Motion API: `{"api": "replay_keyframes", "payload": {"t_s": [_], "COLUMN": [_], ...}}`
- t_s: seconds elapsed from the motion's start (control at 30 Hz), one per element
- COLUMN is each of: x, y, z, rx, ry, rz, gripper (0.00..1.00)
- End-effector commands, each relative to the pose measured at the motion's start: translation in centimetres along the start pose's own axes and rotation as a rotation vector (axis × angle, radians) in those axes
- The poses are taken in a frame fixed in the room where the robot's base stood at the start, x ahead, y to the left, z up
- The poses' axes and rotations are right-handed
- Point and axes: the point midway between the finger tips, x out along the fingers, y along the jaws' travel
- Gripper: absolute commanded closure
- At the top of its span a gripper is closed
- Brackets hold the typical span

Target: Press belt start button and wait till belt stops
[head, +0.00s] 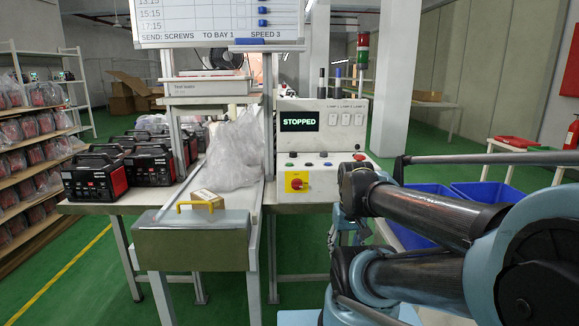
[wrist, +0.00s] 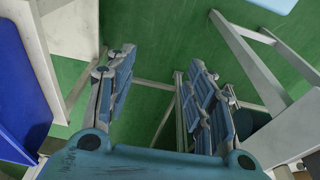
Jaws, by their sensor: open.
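The control panel (head: 330,112) stands on the bench in the head view. Its dark display (head: 299,121) reads STOPPED in green. Several buttons line its lower ledge, among them a green one (head: 290,164) at the left and a red one (head: 359,157) at the right; their labels are too small to read. My gripper (wrist: 160,70) is open and empty, below and right of the panel.
A large clear plastic bag (head: 236,152) lies on the belt. Black-and-red power units (head: 95,175) stand on the bench at left. Blue bins (head: 478,190) are at right, partly behind my arm. A signal tower (head: 362,52) rises behind the panel.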

Motion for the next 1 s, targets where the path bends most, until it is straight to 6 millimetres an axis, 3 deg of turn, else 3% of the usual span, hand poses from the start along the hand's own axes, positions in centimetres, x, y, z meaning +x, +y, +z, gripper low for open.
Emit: {"api": "replay_keyframes", "payload": {"t_s": [0.03,0.2,0.23,1.0], "x": [0.00,0.00,0.00,0.00], "y": [0.00,0.00,0.00,0.00], "z": [0.00,0.00,0.00,0.00], "rx": [0.000,0.000,0.000,0.000], "ry": [0.000,0.000,0.000,0.000], "rz": [0.000,0.000,0.000,0.000], "gripper": [0.58,0.96,1.00,1.00]}}
